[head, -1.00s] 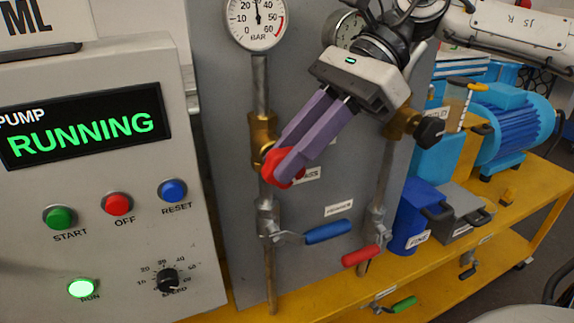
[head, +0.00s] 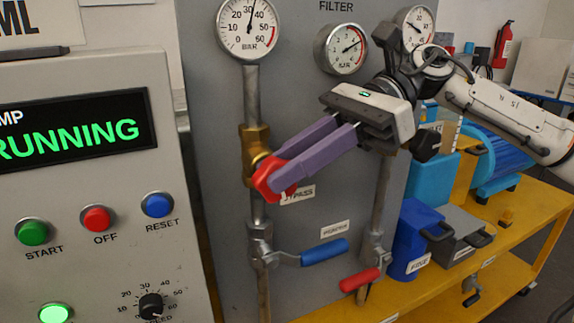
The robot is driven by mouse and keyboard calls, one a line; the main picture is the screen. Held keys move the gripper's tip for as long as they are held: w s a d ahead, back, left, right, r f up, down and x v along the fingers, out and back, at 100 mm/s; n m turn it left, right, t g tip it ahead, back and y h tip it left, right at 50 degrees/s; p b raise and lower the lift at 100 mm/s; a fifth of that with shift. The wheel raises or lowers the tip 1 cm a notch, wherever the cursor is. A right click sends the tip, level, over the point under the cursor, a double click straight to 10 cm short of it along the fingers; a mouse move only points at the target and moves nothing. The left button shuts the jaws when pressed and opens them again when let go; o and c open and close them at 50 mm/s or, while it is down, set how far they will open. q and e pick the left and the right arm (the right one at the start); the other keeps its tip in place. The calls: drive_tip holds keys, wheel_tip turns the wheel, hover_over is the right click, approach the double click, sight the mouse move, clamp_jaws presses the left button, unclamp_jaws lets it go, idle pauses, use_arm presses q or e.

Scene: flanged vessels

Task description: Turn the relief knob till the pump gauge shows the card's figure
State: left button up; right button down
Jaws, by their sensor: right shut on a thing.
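The red knob (head: 265,180) sits on a brass valve (head: 254,142) on the left pipe. My right gripper (head: 278,176), with purple fingers, is shut on this knob and covers part of it. A label beside it appears to read "BYPASS" (head: 298,194). The BAR gauge (head: 246,28) above the same pipe has its needle a little right of the top, just past 30. No card with a figure can be made out. My left gripper is out of view.
A control panel (head: 95,195) at left shows "RUNNING" in green. A blue-handled valve (head: 324,252) and a red-handled valve (head: 360,280) are below the knob. Blue and grey boxes stand on the yellow bench (head: 508,225).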

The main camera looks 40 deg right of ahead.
drive_tip(key=shift+r, duration=0.1)
drive_tip(key=c, duration=1.9)
unclamp_jaws()
drive_tip(key=b+v, duration=0.1)
drive_tip(key=v, duration=0.9)
drive_tip(key=shift+d, duration=0.15)
